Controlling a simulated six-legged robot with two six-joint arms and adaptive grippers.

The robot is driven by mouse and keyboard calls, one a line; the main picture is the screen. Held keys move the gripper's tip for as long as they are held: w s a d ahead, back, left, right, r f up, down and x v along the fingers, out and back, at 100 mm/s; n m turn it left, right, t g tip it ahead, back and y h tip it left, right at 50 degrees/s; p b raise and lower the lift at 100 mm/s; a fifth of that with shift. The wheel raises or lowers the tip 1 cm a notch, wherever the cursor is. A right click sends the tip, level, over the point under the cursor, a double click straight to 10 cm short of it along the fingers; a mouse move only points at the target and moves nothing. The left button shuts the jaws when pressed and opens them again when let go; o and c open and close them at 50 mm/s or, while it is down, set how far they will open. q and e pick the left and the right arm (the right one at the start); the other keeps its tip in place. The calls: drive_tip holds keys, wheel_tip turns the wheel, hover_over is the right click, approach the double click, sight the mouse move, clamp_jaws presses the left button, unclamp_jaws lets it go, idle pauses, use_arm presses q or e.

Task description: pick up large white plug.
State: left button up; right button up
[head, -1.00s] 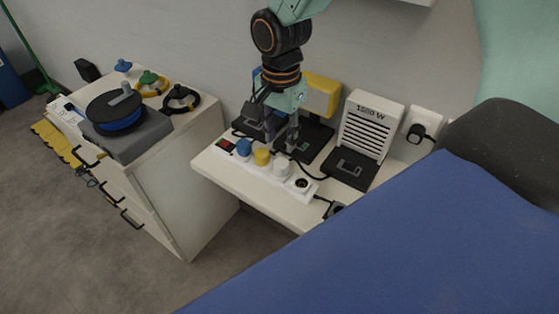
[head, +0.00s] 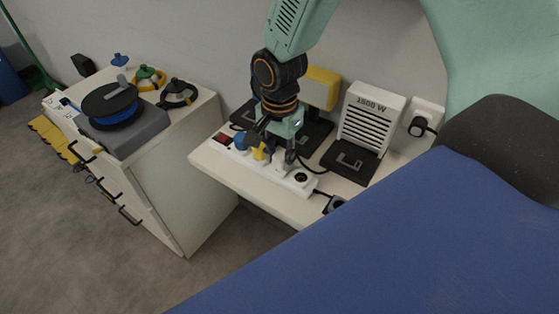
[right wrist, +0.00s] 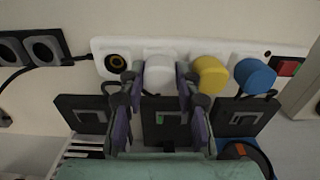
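The large white plug (right wrist: 159,72) sits in the white power strip (right wrist: 293,50) between an empty socket and the yellow plug in the right wrist view. In the head view it is partly covered by my right gripper (head: 273,152). In the right wrist view, the two fingers of my right gripper (right wrist: 158,85) are spread, one on each side of the white plug, close to it. I cannot tell whether they touch it. The yellow plug (right wrist: 210,75) is right beside one finger. My left gripper is in neither view.
A blue plug (right wrist: 254,76) and a red switch (right wrist: 288,67) are further along the strip. A white 1500 W heater (head: 370,121) and a yellow device (head: 321,88) stand behind. A blue surface (head: 400,230) fills the front right. A drawer cabinet (head: 190,170) stands left.

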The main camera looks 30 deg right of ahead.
sight(280, 156)
drive_tip(key=shift+c, duration=0.8)
clamp_jaws()
wheel_tip(280, 156, up, 9)
drive_tip(key=shift+p, duration=0.85)
drive_tip(key=shift+d+r, duration=0.15)
drive_tip(key=shift+r, duration=0.3)
